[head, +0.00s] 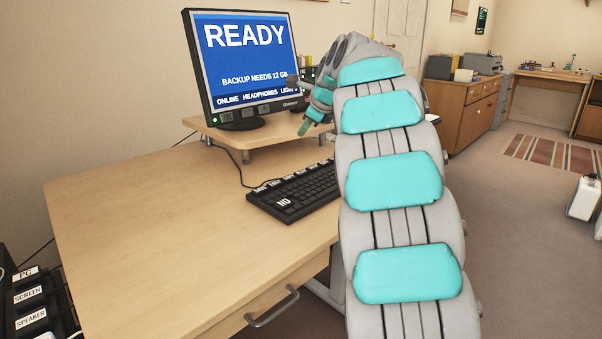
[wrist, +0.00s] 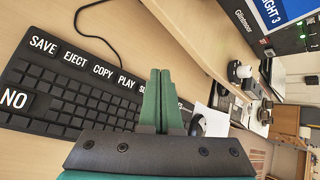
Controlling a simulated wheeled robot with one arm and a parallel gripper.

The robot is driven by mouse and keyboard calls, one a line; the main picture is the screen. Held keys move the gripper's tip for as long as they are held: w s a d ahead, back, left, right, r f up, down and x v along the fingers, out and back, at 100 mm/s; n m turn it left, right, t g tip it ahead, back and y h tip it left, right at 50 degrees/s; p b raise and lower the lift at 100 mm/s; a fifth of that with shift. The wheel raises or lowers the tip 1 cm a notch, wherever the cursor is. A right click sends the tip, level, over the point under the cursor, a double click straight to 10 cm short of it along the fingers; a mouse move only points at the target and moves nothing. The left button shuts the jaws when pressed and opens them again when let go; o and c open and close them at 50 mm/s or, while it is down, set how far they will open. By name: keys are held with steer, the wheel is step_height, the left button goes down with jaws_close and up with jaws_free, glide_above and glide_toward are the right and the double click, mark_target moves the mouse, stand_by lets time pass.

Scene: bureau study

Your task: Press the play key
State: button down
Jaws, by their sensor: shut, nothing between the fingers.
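The black keyboard (head: 312,189) lies on the desk, partly hidden behind my arm in the head view. In the wrist view the keyboard (wrist: 62,94) shows a top row of keys labelled SAVE, EJECT, COPY and PLAY. The play key (wrist: 126,80) is just left of my gripper's fingers in that view. A further key starting with S is partly hidden by the fingers. My gripper (wrist: 160,72) is shut and empty, its green fingertips side by side. In the head view my gripper (head: 304,128) appears above the far side of the keyboard; contact with any key is not visible.
A monitor (head: 243,57) reading READY stands on a wooden riser (head: 262,133) behind the keyboard. A cable runs from the keyboard towards the riser. The desk (head: 150,210) is clear left of the keyboard. Labelled PC, SCREEN and SPEAKER switches (head: 30,297) are at the lower left.

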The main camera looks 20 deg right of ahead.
steer(key=b, duration=0.9)
glide_above(304, 176)
steer(key=shift+d+f, duration=0.1)
steer(key=shift+f, duration=4.2)
steer(key=shift+f+p, duration=0.2)
steer(key=shift+p, duration=0.1)
steer(key=shift+f, duration=0.3)
steer(key=shift+f, duration=0.45)
steer(key=shift+r+p, duration=0.1)
steer(key=shift+p, duration=0.25)
steer(key=shift+r+p, duration=0.8)
steer(key=shift+p, duration=0.4)
